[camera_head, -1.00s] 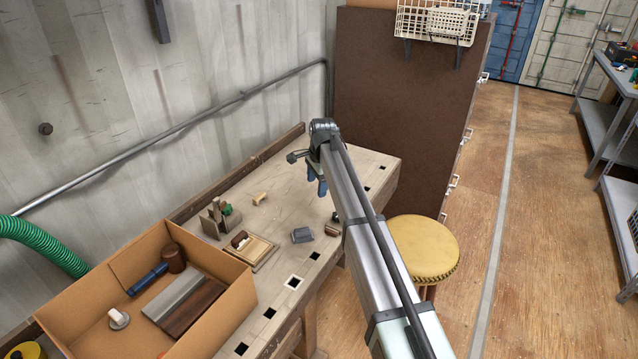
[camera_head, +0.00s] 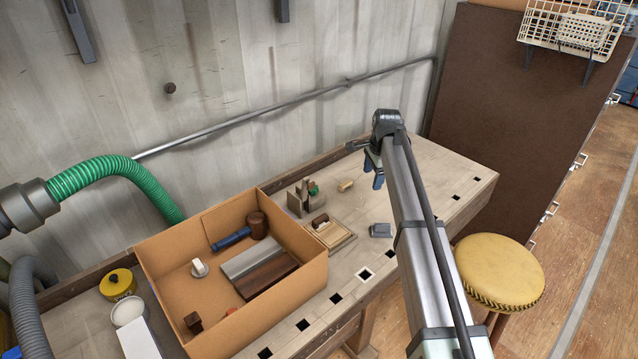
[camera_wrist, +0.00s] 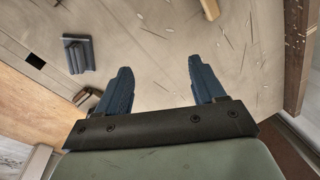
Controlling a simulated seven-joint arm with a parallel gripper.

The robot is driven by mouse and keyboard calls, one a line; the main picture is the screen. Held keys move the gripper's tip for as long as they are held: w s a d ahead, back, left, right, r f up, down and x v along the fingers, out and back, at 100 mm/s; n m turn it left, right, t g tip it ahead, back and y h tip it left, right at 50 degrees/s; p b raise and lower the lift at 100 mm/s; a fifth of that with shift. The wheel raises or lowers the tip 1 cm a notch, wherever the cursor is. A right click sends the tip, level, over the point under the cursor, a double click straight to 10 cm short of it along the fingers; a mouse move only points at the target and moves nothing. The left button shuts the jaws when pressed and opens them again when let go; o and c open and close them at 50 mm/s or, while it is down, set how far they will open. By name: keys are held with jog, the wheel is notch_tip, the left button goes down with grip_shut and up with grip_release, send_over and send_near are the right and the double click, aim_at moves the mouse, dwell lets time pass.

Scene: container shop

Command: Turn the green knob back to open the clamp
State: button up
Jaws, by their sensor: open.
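The clamp with the green knob (camera_head: 313,188) stands on the workbench (camera_head: 440,165), just right of the cardboard box in the head view. It is small there, and I cannot tell how far its jaws are apart. My gripper (camera_head: 374,172) is above the bench, to the right of the clamp and apart from it. In the wrist view my gripper (camera_wrist: 160,88) is open, with two blue fingers spread and nothing between them. The clamp does not show in the wrist view.
A cardboard box (camera_head: 180,250) with a mallet and blocks stands left of the clamp. A wooden tray (camera_head: 335,238) lies in front of the clamp, and a grey block (camera_head: 380,230) lies right of it. A yellow stool (camera_head: 498,268) stands by the bench.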

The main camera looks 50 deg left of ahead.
notch_tip(320, 180, up, 5)
jog(key=n, duration=0.2)
send_over(312, 190)
jog(key=w, duration=0.5)
jog(key=s+a+r+n, duration=0.2)
jog(key=s+a+r, duration=0.1)
jog(key=f+n, duration=0.2)
jog(key=f, duration=0.2)
jog(key=d+f+n+h, duration=0.1)
jog(key=f+n, duration=0.2)
jog(key=f, duration=0.2)
jog(key=f+n+h, duration=0.1)
jog(key=f+n, duration=0.2)
jog(key=f, duration=0.1)
jog(key=shift+s+d+f+g, duration=0.15)
jog(key=shift+s+d+g, duration=0.15)
jog(key=shift+s+g, duration=0.1)
jog(key=shift+c, duration=0.4)
